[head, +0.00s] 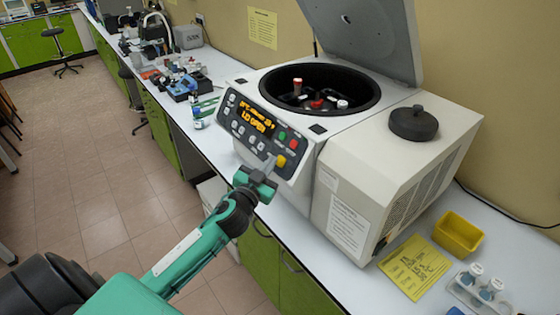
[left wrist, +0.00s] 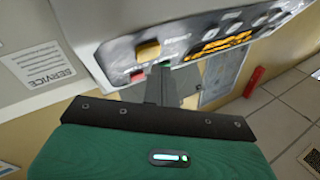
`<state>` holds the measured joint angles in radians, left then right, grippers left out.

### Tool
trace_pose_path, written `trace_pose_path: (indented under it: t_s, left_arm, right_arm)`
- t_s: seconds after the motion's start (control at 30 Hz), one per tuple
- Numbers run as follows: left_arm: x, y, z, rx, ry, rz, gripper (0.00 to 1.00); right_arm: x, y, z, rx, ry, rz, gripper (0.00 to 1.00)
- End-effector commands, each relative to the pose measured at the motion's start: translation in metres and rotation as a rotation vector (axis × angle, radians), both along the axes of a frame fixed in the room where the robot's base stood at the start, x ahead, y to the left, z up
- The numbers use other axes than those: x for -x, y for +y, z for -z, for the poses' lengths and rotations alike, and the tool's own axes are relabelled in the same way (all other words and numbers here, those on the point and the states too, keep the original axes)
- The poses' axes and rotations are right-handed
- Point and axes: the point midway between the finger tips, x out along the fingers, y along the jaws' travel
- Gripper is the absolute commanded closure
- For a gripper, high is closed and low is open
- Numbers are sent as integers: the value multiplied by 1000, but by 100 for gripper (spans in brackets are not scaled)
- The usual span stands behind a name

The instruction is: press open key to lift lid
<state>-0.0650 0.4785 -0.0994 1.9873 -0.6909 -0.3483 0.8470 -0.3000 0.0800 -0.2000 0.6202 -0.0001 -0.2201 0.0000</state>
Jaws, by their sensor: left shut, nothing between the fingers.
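The white centrifuge (head: 290,140) stands on the bench with its lid (head: 372,35) raised. Its bowl is open and shows a dark rotor with several capped tubes. The tilted control panel (head: 243,132) has a lit display (head: 251,117) that reads LID OPEN in its lower line. A yellow key (head: 281,160) sits at the panel's lower right; it also shows in the left wrist view (left wrist: 148,50). My left gripper (head: 270,166) is shut and empty, with its tips close to the panel beside the yellow key. I cannot tell whether they touch. My right gripper is not in view.
A black knobbed cap (head: 413,123) rests on the centrifuge's right housing. A yellow tray (head: 458,233), a yellow notice (head: 415,266) and a rack of blue-based vials (head: 477,286) lie on the bench at right. More lab equipment crowds the bench behind.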

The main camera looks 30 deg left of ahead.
Motion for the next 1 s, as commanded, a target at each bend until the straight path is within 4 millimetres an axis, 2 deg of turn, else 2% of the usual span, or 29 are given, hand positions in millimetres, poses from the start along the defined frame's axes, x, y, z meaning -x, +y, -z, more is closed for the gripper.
trace_pose_path:
  t_s: [0.17,0.6,1.0]
  left_arm:
    - [6,2,-5,1,0,0,100]
    - [37,15,-27,1,0,1,100]
    - [39,16,-27,0,-1,0,100]
  right_arm:
    - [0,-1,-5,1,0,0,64]
    - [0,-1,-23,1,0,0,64]
    - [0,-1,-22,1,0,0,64]
